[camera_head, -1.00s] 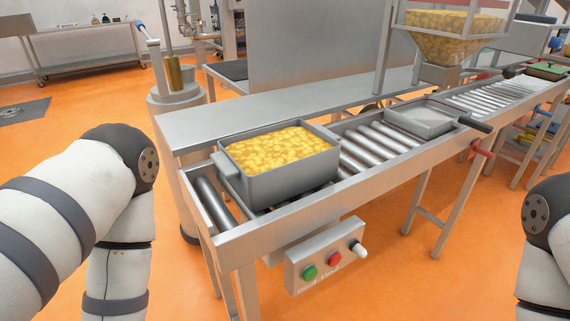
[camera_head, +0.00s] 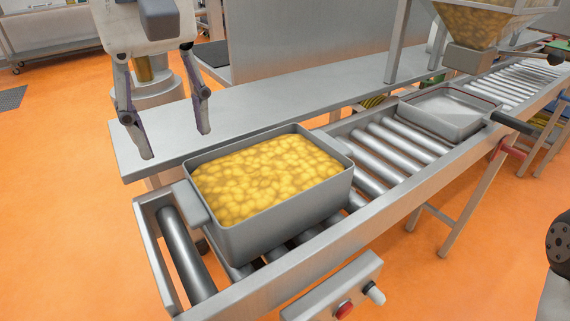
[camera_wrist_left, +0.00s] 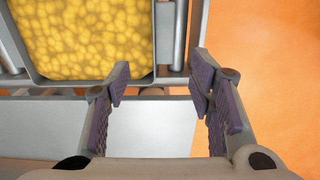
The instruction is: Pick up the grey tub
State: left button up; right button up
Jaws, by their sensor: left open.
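The grey tub (camera_head: 290,215), filled with yellow potato-like pieces, sits on the near end of the roller conveyor. It has a lug handle on its left end. In the left wrist view the tub (camera_wrist_left: 150,74) shows at the upper left. My left gripper (camera_head: 176,146) is open and empty, fingers pointing down, above the steel shelf behind and to the left of the tub. In the left wrist view its fingertips (camera_wrist_left: 160,78) are spread apart near the tub's edge, with no contact that I can make out. My right gripper is out of view; only part of my right arm shows at the right edge.
A shallow empty metal tray (camera_head: 447,112) sits farther along the conveyor (camera_head: 270,293). A hopper (camera_head: 480,22) of yellow pieces hangs beyond it. A control box (camera_head: 345,290) with buttons juts from the conveyor's front. The steel shelf (camera_head: 270,112) behind the tub is clear.

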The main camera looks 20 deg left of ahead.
pick_arm(q)
jog(key=b, duration=0.1)
send_over(190, 198)
jog(key=f, duration=0.5)
jog(key=shift+s+a, duration=0.35)
jog(key=f, duration=0.2)
jog(key=f+b, duration=0.1)
jog(key=f, duration=0.3)
jog(key=shift+w+d+f+b, duration=0.3)
jog(key=shift+d+f, duration=0.05)
jog(key=shift+r, duration=0.1)
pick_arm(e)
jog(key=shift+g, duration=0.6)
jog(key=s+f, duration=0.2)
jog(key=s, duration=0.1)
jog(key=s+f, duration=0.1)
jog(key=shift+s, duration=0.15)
pick_arm(q)
grip_shut()
